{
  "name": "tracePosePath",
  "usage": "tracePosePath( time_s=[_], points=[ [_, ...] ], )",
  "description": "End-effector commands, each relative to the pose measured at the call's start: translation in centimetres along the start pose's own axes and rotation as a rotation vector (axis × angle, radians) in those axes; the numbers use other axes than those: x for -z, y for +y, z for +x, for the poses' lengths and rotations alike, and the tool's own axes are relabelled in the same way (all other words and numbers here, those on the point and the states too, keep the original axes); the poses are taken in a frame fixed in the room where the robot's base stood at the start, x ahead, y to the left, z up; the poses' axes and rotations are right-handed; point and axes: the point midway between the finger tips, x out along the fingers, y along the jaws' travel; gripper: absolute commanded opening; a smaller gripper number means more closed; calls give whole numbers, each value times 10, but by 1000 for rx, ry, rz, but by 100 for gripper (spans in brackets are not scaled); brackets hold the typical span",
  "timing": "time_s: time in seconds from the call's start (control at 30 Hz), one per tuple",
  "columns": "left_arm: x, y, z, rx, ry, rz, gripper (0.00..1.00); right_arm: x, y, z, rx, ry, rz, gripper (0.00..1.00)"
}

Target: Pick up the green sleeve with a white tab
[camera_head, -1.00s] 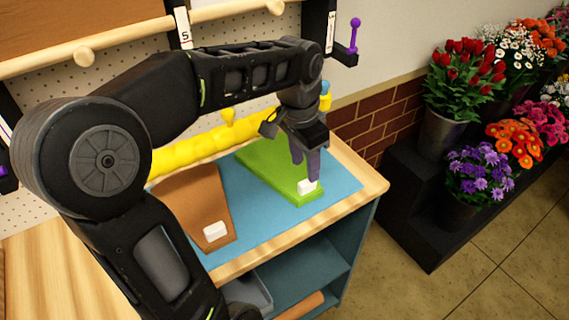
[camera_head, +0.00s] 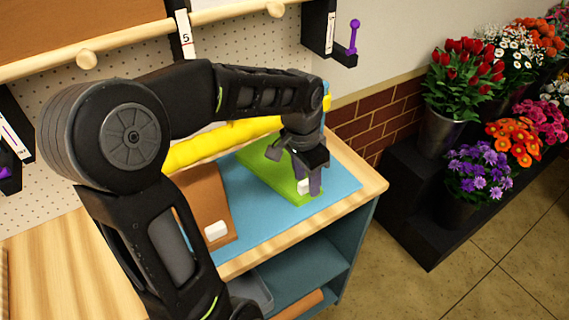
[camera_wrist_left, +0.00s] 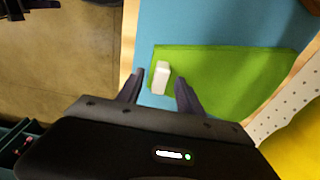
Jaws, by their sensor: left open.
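The green sleeve (camera_head: 268,173) lies flat on a blue mat (camera_head: 262,215) on the wooden table. Its white tab (camera_head: 303,187) stands at its near right end. In the left wrist view the sleeve (camera_wrist_left: 225,80) shows with the white tab (camera_wrist_left: 160,77) near its left edge. My left gripper (camera_head: 315,190) is over the tab end of the sleeve. In the left wrist view its two fingers (camera_wrist_left: 158,82) are apart, one on each side of the tab, with gaps visible. Part of the sleeve is hidden behind the gripper. My right gripper is not seen.
A brown sleeve with a white tab (camera_head: 216,230) lies to the left on the mat. A yellow roll (camera_head: 222,141) lies along the table's back. A pegboard wall stands behind. Flower buckets (camera_head: 440,130) stand at the right on a black stand.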

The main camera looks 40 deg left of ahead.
Motion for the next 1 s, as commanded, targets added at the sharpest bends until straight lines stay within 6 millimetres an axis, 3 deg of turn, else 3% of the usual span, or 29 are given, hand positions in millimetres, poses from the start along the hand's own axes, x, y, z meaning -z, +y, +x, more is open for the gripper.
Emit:
tracePosePath(
  time_s=[0.4, 0.9, 1.0],
  points=[
    [0, 0, 0, 0, 0, 0, 43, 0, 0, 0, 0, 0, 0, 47],
    [0, 0, 0, 0, 0, 0, 2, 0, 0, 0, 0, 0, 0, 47],
    [0, 0, 0, 0, 0, 0, 0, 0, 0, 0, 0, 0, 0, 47]
  ],
)
